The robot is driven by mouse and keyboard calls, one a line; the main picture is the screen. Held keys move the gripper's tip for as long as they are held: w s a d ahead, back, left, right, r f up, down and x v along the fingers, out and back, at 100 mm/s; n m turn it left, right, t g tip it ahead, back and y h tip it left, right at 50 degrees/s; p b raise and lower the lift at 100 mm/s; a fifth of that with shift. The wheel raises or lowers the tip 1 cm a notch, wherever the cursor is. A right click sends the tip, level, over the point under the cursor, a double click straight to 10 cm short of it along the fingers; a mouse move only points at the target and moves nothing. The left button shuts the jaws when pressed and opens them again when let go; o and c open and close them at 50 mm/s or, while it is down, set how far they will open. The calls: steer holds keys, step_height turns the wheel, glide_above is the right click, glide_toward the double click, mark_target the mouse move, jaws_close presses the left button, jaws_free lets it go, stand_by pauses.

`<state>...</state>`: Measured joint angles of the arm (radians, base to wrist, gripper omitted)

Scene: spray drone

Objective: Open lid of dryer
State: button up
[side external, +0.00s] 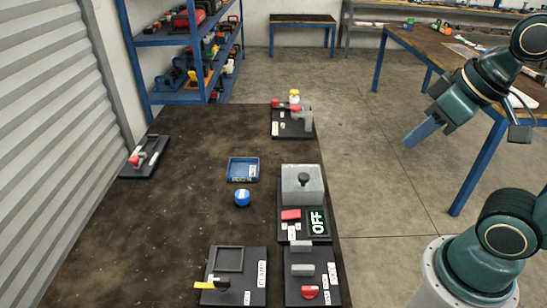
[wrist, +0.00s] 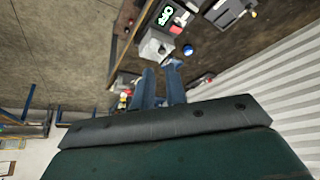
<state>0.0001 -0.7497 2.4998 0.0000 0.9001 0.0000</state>
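The dryer (side external: 301,196) appears to be the grey box on a black base near the table's right edge. Its lid (side external: 292,183) has a black knob (side external: 303,179) on top and looks shut. An "OFF" display (side external: 317,222) and a red button (side external: 290,215) are in front of it. The grey box also shows in the wrist view (wrist: 155,47), just beyond my fingertips. My gripper (side external: 412,140) is in the air, right of the table and apart from the dryer. In the wrist view its two blue fingers (wrist: 161,67) stand apart with nothing between them.
A blue tray (side external: 243,180) and a blue round object (side external: 242,198) lie left of the dryer. Black-based fixtures stand in front (side external: 234,285), front right (side external: 312,292), behind (side external: 292,132) and far left (side external: 146,157). The table (side external: 195,205) is clear left of centre.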

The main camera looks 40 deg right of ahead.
steer(key=o, duration=0.7)
steer(key=shift+w+r, duration=0.1)
steer(key=shift+w, duration=0.45)
steer(key=n+g, duration=0.1)
steer(key=g, duration=0.5)
glide_above(304, 176)
step_height(304, 176, down, 10)
steer(key=shift+f, duration=0.3)
step_height(304, 176, down, 13)
steer(key=shift+f, duration=0.2)
jaws_close()
